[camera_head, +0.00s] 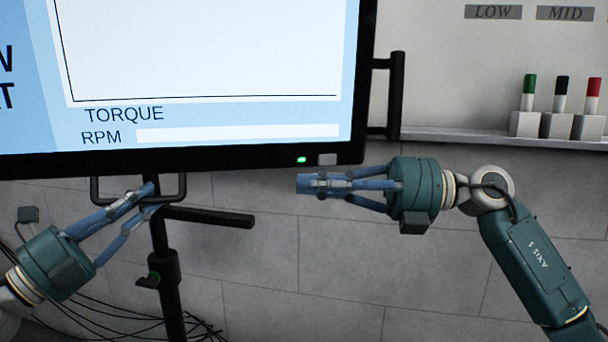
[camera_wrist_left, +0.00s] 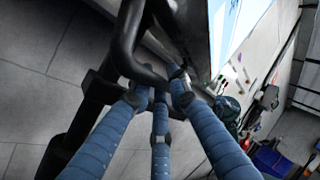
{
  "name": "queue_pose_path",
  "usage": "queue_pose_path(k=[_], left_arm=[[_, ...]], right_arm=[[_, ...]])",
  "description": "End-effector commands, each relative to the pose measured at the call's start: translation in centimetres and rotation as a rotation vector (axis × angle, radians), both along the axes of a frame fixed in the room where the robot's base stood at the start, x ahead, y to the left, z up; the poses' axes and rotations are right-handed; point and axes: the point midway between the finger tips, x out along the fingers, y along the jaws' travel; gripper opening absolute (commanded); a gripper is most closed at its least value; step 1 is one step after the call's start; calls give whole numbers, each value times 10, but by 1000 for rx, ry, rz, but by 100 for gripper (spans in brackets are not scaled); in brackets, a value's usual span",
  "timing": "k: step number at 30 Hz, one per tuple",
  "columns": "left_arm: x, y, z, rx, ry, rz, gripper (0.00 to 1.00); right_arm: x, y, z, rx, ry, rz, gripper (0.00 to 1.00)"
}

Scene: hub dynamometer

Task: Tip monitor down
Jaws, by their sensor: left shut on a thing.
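The monitor (camera_head: 250,157) fills the upper left of the head view, a large screen in a black frame with a green light at its lower edge. A black loop handle (camera_head: 108,202) hangs under it, and a stand pole (camera_head: 170,300) is below. My left gripper (camera_head: 150,197) is shut on the handle; its fingers are around the black bar (camera_wrist_left: 128,50) in the left wrist view, partly hiding it. My right gripper (camera_head: 305,184) is just below the monitor's lower right corner, its fingers together, with nothing seen in them.
A black side arm (camera_head: 215,216) sticks out from the pole. A second black handle (camera_head: 397,95) is on the monitor's right side. Cables (camera_head: 95,315) lie at lower left.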

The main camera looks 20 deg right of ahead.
Motion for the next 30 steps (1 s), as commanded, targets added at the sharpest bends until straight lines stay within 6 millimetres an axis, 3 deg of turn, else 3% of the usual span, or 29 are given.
queue_pose_path(k=[1, 9, 23, 30], left_arm=[[0, 0, 0, -1, 3, -2, 0], [0, 0, -1, -2, 4, -3, 0], [0, 0, -1, -2, 4, -3, 0], [-1, -1, -1, -2, 3, -4, 0]], right_arm=[[3, 11, 2, 1, -4, 4, 0], [37, 1, 5, 2, -1, 0, 0], [43, -1, 5, 0, 0, 1, 0], [58, -5, 4, 2, 0, -2, 0]])
